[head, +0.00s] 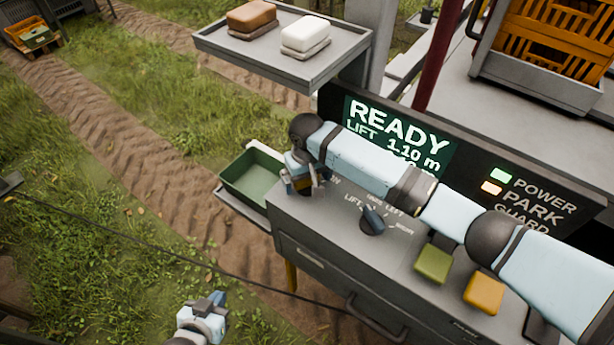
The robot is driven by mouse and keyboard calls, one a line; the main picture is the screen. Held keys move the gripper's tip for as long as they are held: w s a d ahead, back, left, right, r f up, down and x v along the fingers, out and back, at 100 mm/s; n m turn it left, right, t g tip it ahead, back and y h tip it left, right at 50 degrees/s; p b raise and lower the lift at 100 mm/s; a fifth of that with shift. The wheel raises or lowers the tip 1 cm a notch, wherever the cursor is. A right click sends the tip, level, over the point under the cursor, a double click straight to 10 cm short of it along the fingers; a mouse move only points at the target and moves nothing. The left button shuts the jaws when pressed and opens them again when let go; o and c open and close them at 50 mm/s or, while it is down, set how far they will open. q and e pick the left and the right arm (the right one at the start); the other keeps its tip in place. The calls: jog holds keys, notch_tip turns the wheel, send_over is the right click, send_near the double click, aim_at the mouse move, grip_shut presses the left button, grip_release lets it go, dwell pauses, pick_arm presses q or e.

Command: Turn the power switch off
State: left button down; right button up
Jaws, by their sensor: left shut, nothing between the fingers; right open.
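No power switch can be made out for sure. My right gripper (303,187) is over the left end of the grey control console (290,225), pointing down and open. It hides that part of the panel, where only the end of a label shows beside it. The dark display lists POWER with a lit green lamp (501,175) and PARK with an amber lamp (491,188). A dark rotary knob (372,220) stands on the console to the right of the gripper. My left gripper (213,303) is shut and empty, low over the grass, away from the console.
A green bin (230,180) sits left of the console. A grey shelf (285,70) above holds a brown and a white block. A green pad (433,264) and a yellow pad (484,294) are under my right arm. A handle (375,325) juts from the console front.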

jog(key=shift+c, duration=0.7)
jog(key=c, duration=0.7)
jog(key=shift+c, duration=0.2)
jog(key=shift+n, duration=1)
jog(key=n, duration=0.9)
jog(key=shift+n, duration=0.4)
jog(key=shift+r, duration=0.1)
